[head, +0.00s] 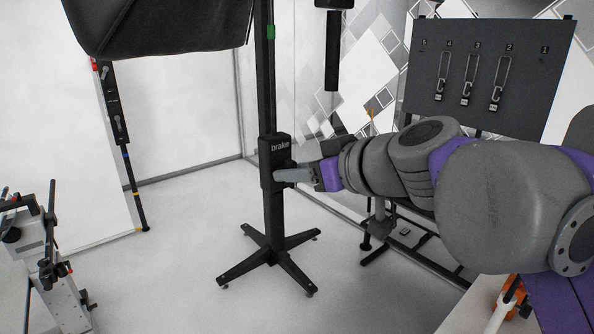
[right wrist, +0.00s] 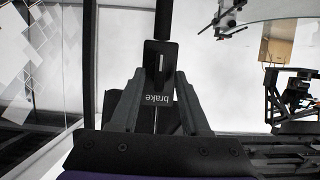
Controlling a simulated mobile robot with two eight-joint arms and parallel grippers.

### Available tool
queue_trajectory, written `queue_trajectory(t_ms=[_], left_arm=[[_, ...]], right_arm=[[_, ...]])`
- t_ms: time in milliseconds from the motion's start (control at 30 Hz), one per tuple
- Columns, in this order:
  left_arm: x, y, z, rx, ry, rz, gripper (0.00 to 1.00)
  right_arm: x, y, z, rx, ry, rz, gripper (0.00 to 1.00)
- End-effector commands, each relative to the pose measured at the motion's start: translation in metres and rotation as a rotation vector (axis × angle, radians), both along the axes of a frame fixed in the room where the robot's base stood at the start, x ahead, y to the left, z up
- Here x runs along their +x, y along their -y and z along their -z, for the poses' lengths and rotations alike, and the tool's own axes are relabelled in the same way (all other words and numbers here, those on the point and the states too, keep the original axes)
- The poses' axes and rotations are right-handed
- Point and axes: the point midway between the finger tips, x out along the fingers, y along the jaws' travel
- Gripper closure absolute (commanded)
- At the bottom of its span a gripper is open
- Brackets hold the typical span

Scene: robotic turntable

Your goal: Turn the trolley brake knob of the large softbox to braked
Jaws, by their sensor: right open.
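The large softbox (head: 165,28) hangs dark at the top left in the head view. Its black stand (head: 272,215) rises from a cross-shaped base. A black box labelled "brake" (head: 274,147) sits on the post. In the right wrist view the box's label (right wrist: 157,100) is upside down, and a dark block with a pale line (right wrist: 158,58), apparently the brake knob, lies between the fingers. My right gripper (right wrist: 159,75) is open, its fingers either side of it; contact cannot be told. In the head view the right gripper (head: 285,173) partly hides the box's right side. My left gripper is out of view.
A dark panel with hanging hooks (head: 490,75) stands at the back right. A grey device with black clamps (head: 50,260) is at the lower left. A thin stand (head: 122,140) is by a white panel at the left. Floor around the base is mostly clear.

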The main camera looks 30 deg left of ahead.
Motion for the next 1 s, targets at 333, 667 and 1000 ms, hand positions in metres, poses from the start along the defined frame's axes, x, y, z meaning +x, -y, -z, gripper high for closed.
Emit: queue_trajectory(t_ms=[333,667,1000], left_arm=[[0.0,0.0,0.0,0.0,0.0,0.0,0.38],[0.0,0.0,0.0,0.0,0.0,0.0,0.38],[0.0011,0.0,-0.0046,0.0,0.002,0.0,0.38]], right_arm=[[0.0023,-0.0049,0.0024,0.0,0.0,0.001,0.54],[0.0021,-0.0047,0.0022,0.0,0.0,0.001,1.0],[0.0025,-0.0044,0.0012,0.014,-0.033,0.0,1.0]])
